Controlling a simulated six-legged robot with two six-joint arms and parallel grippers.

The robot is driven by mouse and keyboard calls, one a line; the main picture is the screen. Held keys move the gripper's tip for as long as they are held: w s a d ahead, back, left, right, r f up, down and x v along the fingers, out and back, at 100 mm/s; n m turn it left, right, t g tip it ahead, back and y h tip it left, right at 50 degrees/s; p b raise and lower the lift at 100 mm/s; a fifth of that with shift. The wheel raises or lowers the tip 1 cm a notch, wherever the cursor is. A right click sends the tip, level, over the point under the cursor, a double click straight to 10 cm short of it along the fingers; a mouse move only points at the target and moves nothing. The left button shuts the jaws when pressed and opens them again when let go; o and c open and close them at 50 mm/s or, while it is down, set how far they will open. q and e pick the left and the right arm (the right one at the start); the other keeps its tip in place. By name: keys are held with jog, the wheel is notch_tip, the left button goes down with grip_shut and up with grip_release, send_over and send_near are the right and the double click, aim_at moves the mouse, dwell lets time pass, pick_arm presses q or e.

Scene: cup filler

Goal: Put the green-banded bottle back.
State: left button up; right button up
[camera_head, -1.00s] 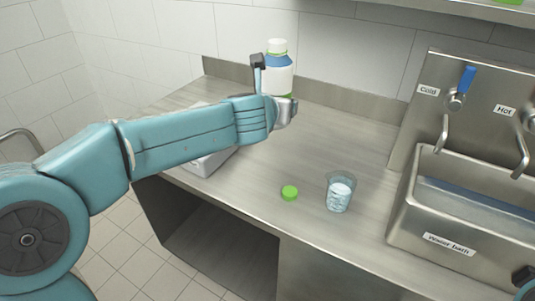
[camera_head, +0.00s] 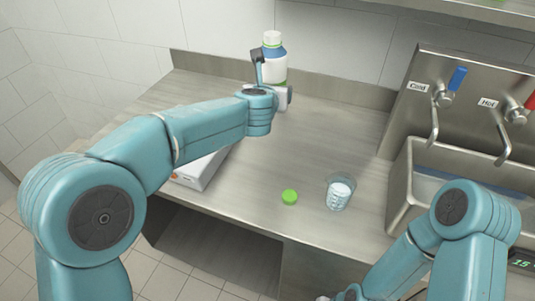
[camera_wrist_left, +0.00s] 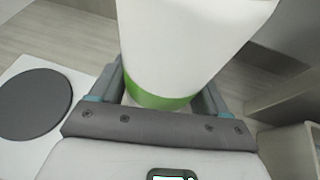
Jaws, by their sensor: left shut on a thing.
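The bottle (camera_head: 280,97) is white with a blue upper part, a white cap and a thin green ring under the cap. It is upright at the back of the steel counter, near the backsplash. In the left wrist view the bottle (camera_wrist_left: 190,40) fills the top middle, with a wide green band low on its body. My left gripper (camera_head: 269,75) is shut on the bottle, with a finger on each side of it. I cannot tell whether its base touches the counter.
A green cap (camera_head: 289,197) lies on the counter (camera_head: 240,220). A clear cup (camera_head: 340,191) with pale contents stands right of it. A white box-like device (camera_head: 201,172) sits under my left forearm. The sink (camera_head: 400,190) with taps is at the right. The counter's middle is clear.

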pick_arm(q)
jog(key=shift+s+d+f, duration=0.1)
jog(key=shift+s+d, duration=0.1)
jog(key=shift+d, duration=0.35)
jog(key=shift+s+d, duration=0.2)
jog(key=shift+d, duration=0.35)
notch_tip(320, 180, down, 19)
jog(key=b, duration=0.5)
jog(key=shift+f+b, duration=0.15)
jog(key=shift+b, duration=0.2)
jog(key=shift+w+f, duration=0.1)
jog(key=shift+f, duration=0.05)
